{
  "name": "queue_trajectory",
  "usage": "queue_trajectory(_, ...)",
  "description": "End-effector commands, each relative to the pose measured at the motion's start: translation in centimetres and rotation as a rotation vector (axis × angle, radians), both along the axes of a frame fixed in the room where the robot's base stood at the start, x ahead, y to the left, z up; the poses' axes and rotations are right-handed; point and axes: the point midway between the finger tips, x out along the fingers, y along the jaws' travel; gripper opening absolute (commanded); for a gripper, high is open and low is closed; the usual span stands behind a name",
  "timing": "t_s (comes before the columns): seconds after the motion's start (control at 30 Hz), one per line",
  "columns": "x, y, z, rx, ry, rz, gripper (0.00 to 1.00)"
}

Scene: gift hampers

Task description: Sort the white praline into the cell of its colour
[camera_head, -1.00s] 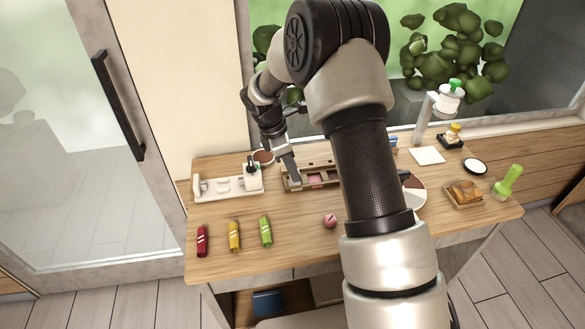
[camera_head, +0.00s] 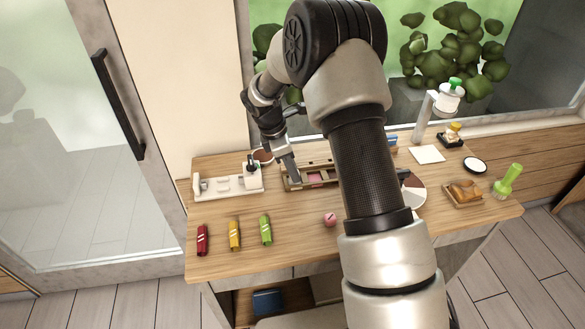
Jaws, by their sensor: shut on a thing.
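My gripper (camera_head: 296,181) points down at the left end of the wooden sorting box (camera_head: 325,186) at the back of the table. Its fingers are shut, but what they hold is too small and hidden to make out. I cannot pick out the white praline. A pink patch (camera_head: 316,178) shows in a cell of the box, just right of my fingertips. My arm hides the right part of the box. A pink praline (camera_head: 330,219) lies on the table in front of the box.
Red (camera_head: 202,240), yellow (camera_head: 234,236) and green (camera_head: 265,230) wrapped pieces lie at the front left. A white stand (camera_head: 228,184) is left of the box. A basket (camera_head: 463,194), a green brush (camera_head: 508,182) and a white square (camera_head: 427,154) are on the right.

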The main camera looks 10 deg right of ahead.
Motion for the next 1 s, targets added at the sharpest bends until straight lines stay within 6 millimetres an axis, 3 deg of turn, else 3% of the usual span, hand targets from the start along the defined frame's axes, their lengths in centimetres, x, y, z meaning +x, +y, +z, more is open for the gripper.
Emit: queue_trajectory(1.0,-0.02,-0.01,-0.63,0.000,0.001,0.001,0.13)
